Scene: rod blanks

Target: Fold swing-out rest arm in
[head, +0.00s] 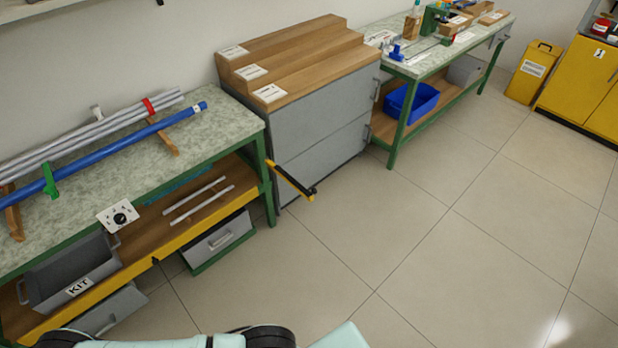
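The swing-out rest arm is a yellow bar (288,178) with a black end (310,195). It juts out from the front right corner of the left workbench (230,124), pointing to the right and toward me, over the floor. Its black end is in front of the grey cabinet's lower left part. Neither of my grippers is in view. Only pale mint and black parts of my own body show along the bottom edge.
Grey rods (95,138) and a blue rod (130,143) lie on bench supports. A KIT bin (70,275) and two thin rods are on the lower shelf. A stepped wood-topped grey cabinet (322,125) stands right of the bench. Tiled floor (430,230) is clear.

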